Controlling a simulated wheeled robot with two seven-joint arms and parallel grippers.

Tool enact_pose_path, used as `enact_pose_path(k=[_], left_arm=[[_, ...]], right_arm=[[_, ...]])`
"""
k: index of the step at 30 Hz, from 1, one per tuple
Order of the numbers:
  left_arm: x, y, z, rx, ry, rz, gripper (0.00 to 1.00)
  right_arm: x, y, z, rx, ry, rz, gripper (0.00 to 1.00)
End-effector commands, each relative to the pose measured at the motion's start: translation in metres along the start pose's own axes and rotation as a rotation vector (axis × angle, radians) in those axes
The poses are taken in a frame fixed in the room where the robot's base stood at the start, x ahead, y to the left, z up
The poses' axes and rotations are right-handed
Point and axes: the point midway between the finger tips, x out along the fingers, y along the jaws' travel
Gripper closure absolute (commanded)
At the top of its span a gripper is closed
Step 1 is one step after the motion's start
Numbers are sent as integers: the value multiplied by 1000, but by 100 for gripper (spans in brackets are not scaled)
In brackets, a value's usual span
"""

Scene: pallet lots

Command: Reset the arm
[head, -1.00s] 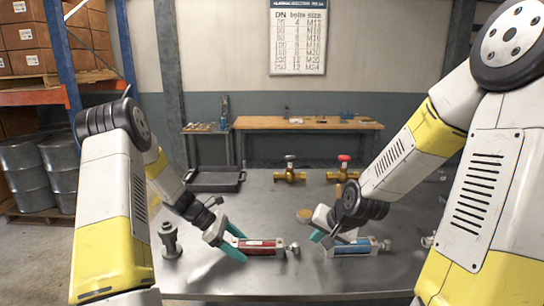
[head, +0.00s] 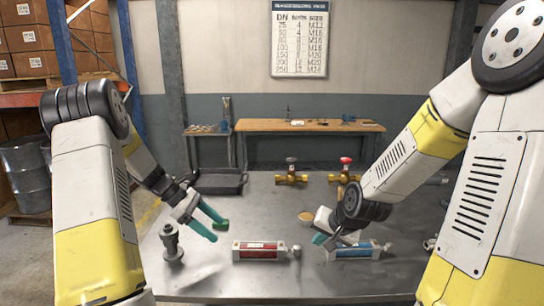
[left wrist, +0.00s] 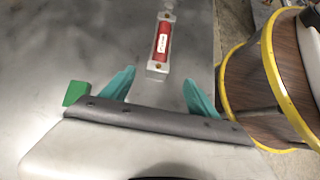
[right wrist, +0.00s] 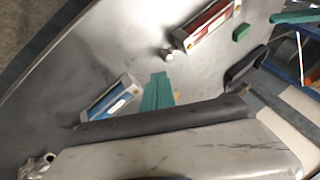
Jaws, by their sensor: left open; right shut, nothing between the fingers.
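My left gripper (head: 212,222) is open and empty above the table, to the left of the red cylinder (head: 259,251). The red cylinder lies on the table and also shows beyond the open fingers in the left wrist view (left wrist: 162,43). My right gripper (head: 320,238) is shut and empty, beside the blue cylinder (head: 352,250). In the right wrist view its teal fingers (right wrist: 158,92) are together, with the blue cylinder (right wrist: 110,100) lying to their left. The right arm partly hides its fingers in the head view.
The metal table (head: 220,285) also holds a grey flanged post (head: 171,243), a black tray (head: 222,183), a small green block (head: 221,225), and valves with a dark handle (head: 291,175) and a red handle (head: 345,172). A wooden bench (head: 290,125) stands behind. The front middle is clear.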

Motion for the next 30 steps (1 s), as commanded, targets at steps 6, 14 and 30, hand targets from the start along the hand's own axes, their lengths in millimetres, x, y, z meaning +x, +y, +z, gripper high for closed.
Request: enact_pose_path(k=[6, 14, 30], left_arm=[[-36, -33, 61, 295, 143, -1, 31], [-76, -104, 131, 776, 371, -20, 31], [-111, -242, 179, 1630, 813, -75, 31]], right_arm=[[-36, -2, 0, -124, -6, 90, 100], [-106, -10, 5, -262, -7, 177, 100], [-238, -26, 54, -407, -21, 83, 100]])
